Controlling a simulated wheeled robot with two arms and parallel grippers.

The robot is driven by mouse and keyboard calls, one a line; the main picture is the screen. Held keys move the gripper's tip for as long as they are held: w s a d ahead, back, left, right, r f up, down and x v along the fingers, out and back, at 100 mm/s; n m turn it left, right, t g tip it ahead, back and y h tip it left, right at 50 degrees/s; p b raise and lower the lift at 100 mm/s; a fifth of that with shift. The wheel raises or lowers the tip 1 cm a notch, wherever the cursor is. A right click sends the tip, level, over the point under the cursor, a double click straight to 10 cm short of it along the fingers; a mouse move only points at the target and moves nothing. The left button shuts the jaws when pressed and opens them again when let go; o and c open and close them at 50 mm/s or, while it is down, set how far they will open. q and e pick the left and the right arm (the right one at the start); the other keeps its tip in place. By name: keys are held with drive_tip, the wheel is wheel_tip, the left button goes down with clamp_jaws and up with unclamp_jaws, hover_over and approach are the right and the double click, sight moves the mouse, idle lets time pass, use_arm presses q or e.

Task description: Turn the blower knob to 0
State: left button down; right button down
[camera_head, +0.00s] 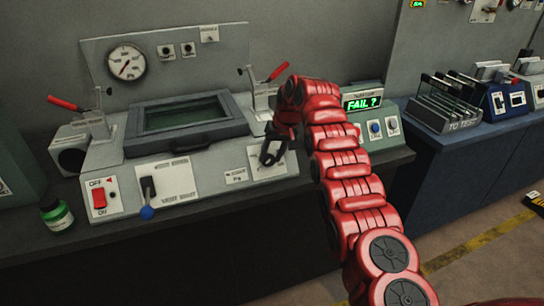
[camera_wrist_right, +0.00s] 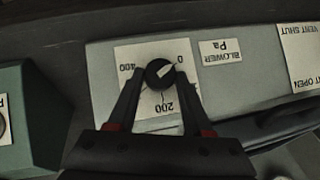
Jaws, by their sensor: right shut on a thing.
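The blower knob (camera_wrist_right: 160,73) is a round black knob with a white pointer line, on a white dial plate (camera_wrist_right: 126,54) marked 0, 200 and 400. In the right wrist view the pointer line slants up and right, roughly toward the 0 mark. My right gripper (camera_wrist_right: 159,76) is shut on the knob, with one finger on each side. In the head view my right gripper (camera_head: 270,155) is at the right end of the console front, and hides most of the knob. My left gripper is not in view.
The console (camera_head: 215,160) has a red switch (camera_head: 99,198), a blue-tipped lever (camera_head: 147,200) and a lidded window (camera_head: 187,115). A green bottle (camera_head: 55,214) stands at the left.

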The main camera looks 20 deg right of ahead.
drive_tip(key=shift+s+a+f, duration=0.1)
drive_tip(key=shift+f, duration=0.05)
idle(0.4)
drive_tip(key=shift+c, duration=1.6)
unclamp_jaws()
drive_tip(key=p+v, duration=0.3)
drive_tip(key=v, duration=1.4)
drive_tip(key=shift+r, duration=0.35)
drive_tip(key=shift+a, duration=0.1)
